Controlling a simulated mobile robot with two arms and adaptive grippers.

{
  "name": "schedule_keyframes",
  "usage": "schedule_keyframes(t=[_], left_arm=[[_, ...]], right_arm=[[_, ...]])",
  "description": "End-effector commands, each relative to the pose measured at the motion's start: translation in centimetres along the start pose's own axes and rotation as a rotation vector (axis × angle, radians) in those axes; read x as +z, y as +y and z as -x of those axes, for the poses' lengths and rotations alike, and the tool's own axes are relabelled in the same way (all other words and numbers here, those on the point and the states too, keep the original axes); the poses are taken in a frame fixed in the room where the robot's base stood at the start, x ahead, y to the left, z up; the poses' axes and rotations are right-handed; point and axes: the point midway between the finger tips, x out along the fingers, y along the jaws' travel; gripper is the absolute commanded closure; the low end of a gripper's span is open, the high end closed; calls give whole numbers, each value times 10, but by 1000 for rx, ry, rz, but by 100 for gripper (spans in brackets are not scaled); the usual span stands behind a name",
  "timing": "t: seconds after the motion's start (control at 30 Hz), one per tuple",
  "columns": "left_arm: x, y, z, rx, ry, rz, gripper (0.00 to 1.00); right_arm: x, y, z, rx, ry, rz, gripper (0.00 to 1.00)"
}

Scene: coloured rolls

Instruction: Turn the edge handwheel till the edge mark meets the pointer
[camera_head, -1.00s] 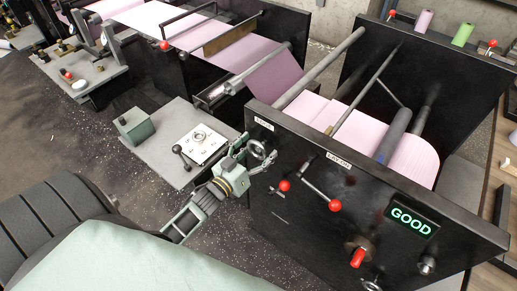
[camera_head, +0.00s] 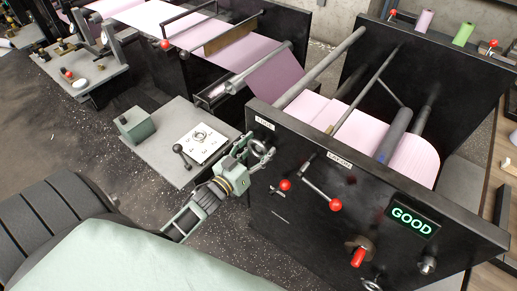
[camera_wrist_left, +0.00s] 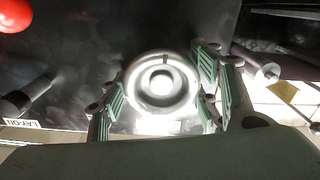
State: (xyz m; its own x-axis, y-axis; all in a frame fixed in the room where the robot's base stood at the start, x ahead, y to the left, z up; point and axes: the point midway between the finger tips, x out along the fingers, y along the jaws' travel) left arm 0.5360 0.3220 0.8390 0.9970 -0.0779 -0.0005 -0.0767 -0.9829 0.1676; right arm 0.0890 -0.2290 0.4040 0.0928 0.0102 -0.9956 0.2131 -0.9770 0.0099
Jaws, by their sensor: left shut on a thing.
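The edge handwheel (camera_head: 259,147) is a small grey wheel on the black front panel, just under the "EDGE" label (camera_head: 265,123). In the left wrist view the wheel (camera_wrist_left: 162,83) is face-on, with a bright hub and a small dark line at the top of its rim. My left gripper (camera_head: 257,153) is at the wheel. In the left wrist view its green ribbed fingers (camera_wrist_left: 160,92) stand on both sides of the rim, shut on it. I cannot make out the pointer. My right gripper is not in view.
Red-knobbed levers (camera_head: 320,192) stick out of the panel right of the wheel, near the "LAY-ON" label (camera_head: 339,160). A green "GOOD" display (camera_head: 412,220) is lit further right. A grey table (camera_head: 165,150) with a dial plate stands left of my gripper. Pink web runs behind the panel.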

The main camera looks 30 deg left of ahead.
Motion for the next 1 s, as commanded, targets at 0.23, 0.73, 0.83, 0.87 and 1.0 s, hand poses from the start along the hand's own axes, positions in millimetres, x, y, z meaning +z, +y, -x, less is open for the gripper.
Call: schedule_keyframes(t=[0.23, 0.73, 0.83, 0.87, 1.0], left_arm=[[1, 1, 0, 2, 1, -116, 68], [2, 0, 0, 2, 1, -571, 68], [3, 0, 0, 2, 0, -668, 68], [3, 0, 0, 2, 0, -695, 68], [4, 0, 0, 2, 0, -829, 68]], right_arm=[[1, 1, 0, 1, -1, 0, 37], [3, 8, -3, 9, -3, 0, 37], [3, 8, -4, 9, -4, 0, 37], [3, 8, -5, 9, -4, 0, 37], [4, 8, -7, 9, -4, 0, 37]])
